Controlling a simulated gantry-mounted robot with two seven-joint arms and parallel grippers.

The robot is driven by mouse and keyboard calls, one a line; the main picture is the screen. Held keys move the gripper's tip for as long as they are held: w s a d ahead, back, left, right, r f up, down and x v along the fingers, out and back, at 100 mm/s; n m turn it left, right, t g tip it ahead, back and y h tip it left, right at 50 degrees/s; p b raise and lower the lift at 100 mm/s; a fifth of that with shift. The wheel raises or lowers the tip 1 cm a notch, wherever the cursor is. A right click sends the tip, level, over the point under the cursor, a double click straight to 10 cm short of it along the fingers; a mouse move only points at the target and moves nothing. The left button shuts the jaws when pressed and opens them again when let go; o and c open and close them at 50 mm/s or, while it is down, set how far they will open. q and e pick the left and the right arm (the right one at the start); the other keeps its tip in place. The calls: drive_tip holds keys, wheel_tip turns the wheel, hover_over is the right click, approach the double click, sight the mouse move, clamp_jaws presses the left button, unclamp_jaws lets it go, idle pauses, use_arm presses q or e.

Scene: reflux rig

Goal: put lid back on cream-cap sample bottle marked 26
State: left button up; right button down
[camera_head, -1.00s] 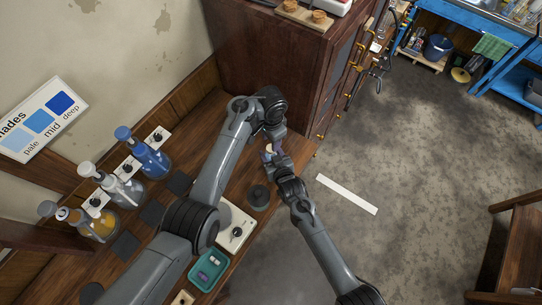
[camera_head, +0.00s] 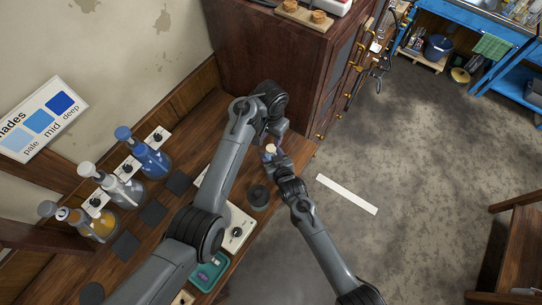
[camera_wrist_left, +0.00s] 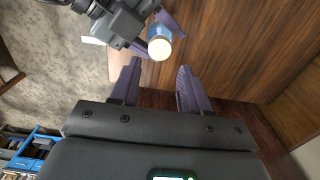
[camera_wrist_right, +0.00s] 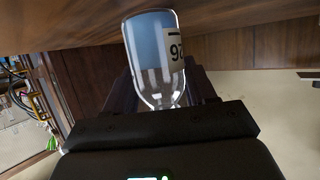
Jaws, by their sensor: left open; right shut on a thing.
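The sample bottle (camera_wrist_right: 155,45) has blue liquid and a label whose digits read as 26 upside down in the right wrist view. My right gripper (camera_wrist_right: 158,78) is shut on it and holds it above the bench. A cream disc, the cap (camera_wrist_left: 159,48), shows at the bottle's top in the left wrist view, and in the head view (camera_head: 270,149). Whether it is fully seated I cannot tell. My left gripper (camera_wrist_left: 156,72) is open and empty, its fingers just short of the cap. In the head view the left gripper (camera_head: 279,130) is beside the cap, partly hidden by my arm.
A dark round object (camera_head: 258,196) and a white plate with a knob (camera_head: 238,230) are on the bench below my arms. A teal tray (camera_head: 218,268) is nearer. Several flasks, including a blue one (camera_head: 150,160), line the wall. A dark wooden cabinet (camera_head: 265,60) stands behind.

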sight(272, 148)
use_arm(q)
drive_tip(key=shift+f, duration=3.1)
drive_tip(key=shift+c, duration=0.2)
clamp_jaws()
drive_tip(key=shift+o, duration=1.9)
unclamp_jaws()
drive_tip(key=shift+d+r, duration=0.1)
drive_tip(key=shift+r, duration=0.05)
drive_tip(key=shift+s+r, duration=0.1)
drive_tip(key=shift+r, duration=3.55)
use_arm(e)
drive_tip(key=shift+c, duration=1.4)
unclamp_jaws()
